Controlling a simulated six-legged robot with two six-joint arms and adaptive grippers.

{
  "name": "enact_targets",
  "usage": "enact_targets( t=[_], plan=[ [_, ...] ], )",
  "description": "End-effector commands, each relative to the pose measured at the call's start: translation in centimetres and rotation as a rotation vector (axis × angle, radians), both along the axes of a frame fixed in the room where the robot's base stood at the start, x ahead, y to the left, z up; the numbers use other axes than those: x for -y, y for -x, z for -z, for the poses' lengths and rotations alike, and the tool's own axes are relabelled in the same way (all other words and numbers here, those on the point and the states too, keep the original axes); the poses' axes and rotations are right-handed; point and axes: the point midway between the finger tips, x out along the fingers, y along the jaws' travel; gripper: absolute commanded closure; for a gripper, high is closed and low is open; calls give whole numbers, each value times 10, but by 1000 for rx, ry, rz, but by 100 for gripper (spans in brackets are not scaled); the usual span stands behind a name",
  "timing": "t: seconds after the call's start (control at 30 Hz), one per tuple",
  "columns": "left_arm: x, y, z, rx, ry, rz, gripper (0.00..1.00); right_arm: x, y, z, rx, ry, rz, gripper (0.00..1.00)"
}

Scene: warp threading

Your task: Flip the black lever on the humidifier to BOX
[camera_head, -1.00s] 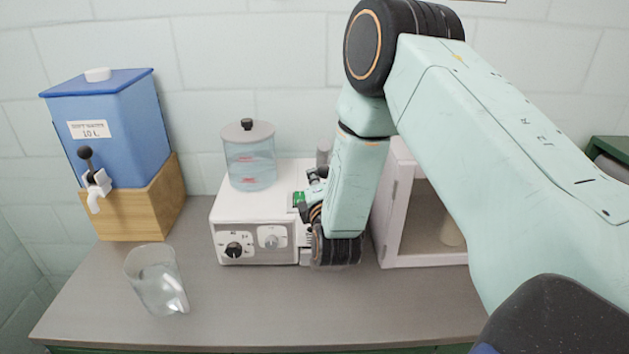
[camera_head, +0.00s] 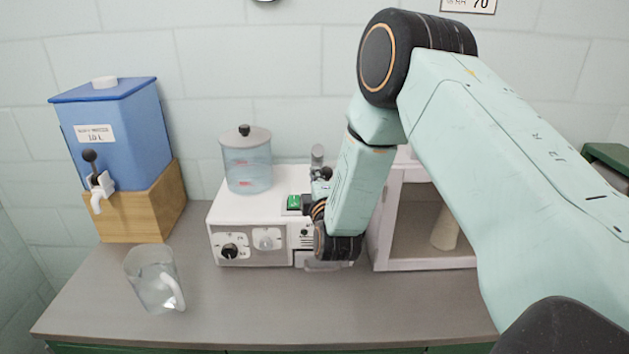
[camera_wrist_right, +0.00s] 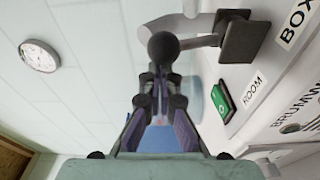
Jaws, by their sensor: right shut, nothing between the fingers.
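The humidifier (camera_head: 222,216) is a white box with a clear lidded water tank (camera_head: 248,172) on top, on the counter left of my right arm. In the right wrist view its black lever shows as a round black knob (camera_wrist_right: 163,46) on a grey arm that runs right to a dark square block (camera_wrist_right: 243,40). A BOX label (camera_wrist_right: 296,20) is beside the block, and a ROOM label (camera_wrist_right: 254,91) is lower down. My right gripper (camera_wrist_right: 160,77) is shut and empty, with its fingertips just below the knob in that picture; I cannot tell whether they touch. My left gripper is out of view.
A green panel (camera_head: 293,203) is on the humidifier's top. A white open-fronted box (camera_head: 381,235) stands right of it. A blue water dispenser (camera_head: 115,135) on a wooden stand and a clear jug (camera_head: 155,281) are at left. The front of the counter (camera_head: 260,310) is clear.

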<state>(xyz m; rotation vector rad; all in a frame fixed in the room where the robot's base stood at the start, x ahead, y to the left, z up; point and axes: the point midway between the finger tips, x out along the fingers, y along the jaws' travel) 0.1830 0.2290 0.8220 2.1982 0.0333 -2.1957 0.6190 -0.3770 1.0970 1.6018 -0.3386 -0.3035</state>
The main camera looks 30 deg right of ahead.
Motion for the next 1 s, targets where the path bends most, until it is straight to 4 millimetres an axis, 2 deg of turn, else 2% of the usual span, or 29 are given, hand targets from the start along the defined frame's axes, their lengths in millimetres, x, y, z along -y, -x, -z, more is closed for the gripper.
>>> enact_targets(
  t=[0.6,1.0],
  plan=[
    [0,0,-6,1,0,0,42,35,19,-9,278,-454,0,100],
    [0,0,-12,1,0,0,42,45,27,-8,301,-491,0,100]
  ],
)
